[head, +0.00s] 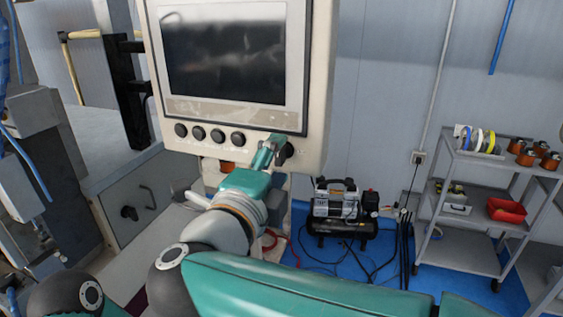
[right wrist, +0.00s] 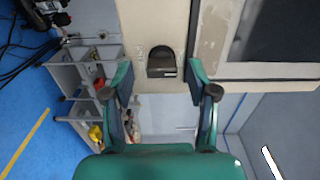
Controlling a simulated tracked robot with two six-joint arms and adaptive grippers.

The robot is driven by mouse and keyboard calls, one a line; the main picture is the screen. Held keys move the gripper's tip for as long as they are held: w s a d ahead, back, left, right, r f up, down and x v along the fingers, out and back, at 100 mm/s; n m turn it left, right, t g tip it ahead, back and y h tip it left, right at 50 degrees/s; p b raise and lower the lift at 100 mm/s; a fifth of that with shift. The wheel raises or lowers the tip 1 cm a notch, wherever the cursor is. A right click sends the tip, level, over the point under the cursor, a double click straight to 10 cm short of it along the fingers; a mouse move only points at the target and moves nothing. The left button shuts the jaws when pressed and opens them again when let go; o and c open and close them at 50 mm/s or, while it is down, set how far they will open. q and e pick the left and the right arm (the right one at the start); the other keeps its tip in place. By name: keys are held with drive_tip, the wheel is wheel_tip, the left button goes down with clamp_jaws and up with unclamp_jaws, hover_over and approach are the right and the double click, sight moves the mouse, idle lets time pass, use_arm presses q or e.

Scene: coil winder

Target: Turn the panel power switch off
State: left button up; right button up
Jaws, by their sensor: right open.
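The control panel (head: 312,100) is a pale box with a dark screen and a row of black knobs along its lower edge. The black power switch (head: 284,153) is at the right end of that row. In the right wrist view the switch (right wrist: 162,62) shows as a dark knob on the pale panel face. My right gripper (head: 274,144) is at the panel's lower right, beside the switch. In the right wrist view my right gripper (right wrist: 160,76) is open, its fingers on either side of the switch; I see no contact. My left gripper is not in view.
An air compressor (head: 343,210) stands on the blue floor with cables and a red hose around it. A grey shelf cart (head: 468,252) with spools and a red bin stands at the right. A grey machine cabinet (head: 140,205) is at the left.

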drive_tip(key=v, duration=1.1)
drive_tip(key=shift+s, duration=0.15)
drive_tip(key=w+d+f+n+y, duration=0.25)
drive_tip(key=w+f+n, duration=0.45)
drive_tip(key=w+f, duration=0.65)
drive_tip(key=w+d+f+n+g+y, duration=0.2)
drive_tip(key=f+n, duration=0.1)
drive_tip(key=f, duration=0.6)
drive_tip(key=w+d+f+n+g+y, duration=0.1)
drive_tip(key=w+d+f+n+g, duration=0.15)
drive_tip(key=f, duration=0.65)
drive_tip(key=s+d+f+n+g+y, duration=0.1)
drive_tip(key=s+d+f+n+g, duration=0.3)
drive_tip(key=s+f, duration=0.6)
drive_tip(key=s+d+f+n+g+y, duration=0.2)
drive_tip(key=s+d+f+g, duration=0.3)
drive_tip(key=f, duration=0.9)
drive_tip(key=s+f+g, duration=0.1)
drive_tip(key=s+f, duration=0.1)
drive_tip(key=s, duration=0.4)
drive_tip(key=s+d+f+g+y, duration=0.1)
drive_tip(key=s+f+g, duration=0.1)
drive_tip(key=s, duration=0.4)
drive_tip(key=shift+d+f+n, duration=0.25)
drive_tip(key=shift+f+n, duration=0.05)
drive_tip(key=shift+n, duration=0.05)
